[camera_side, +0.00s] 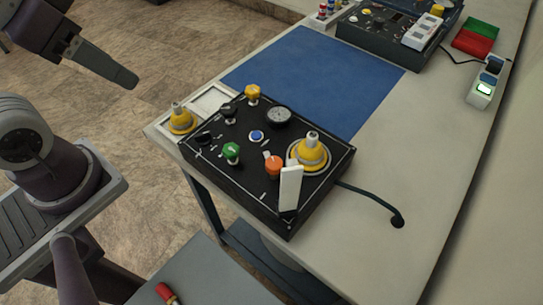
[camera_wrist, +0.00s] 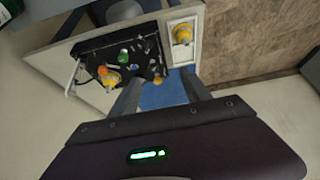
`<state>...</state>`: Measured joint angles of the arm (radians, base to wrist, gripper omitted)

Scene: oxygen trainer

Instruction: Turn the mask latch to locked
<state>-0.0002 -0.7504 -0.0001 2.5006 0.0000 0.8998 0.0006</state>
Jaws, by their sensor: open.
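A black panel (camera_side: 222,178) sits on the table. At its right end stands a yellow mask-like cone (camera_side: 312,155) in a round seat, with an upright white lever (camera_side: 289,188) beside it. I take this lever for the mask latch, but its label cannot be read. In the wrist view the yellow cone (camera_wrist: 110,79) and the white lever (camera_wrist: 73,73) show at the panel's left end. My gripper (camera_wrist: 160,78) is open and empty, its fingers apart. In the side view my gripper (camera_side: 122,76) is at upper left, clear of the panel.
The panel carries green (camera_side: 231,152), orange (camera_side: 273,165) and yellow (camera_side: 252,92) knobs and a gauge (camera_side: 279,116). Another yellow cone (camera_side: 182,121) stands left of it. A blue mat (camera_side: 315,80) lies behind. A black cable (camera_side: 370,198) runs right. A second console (camera_side: 385,32) stands farther back.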

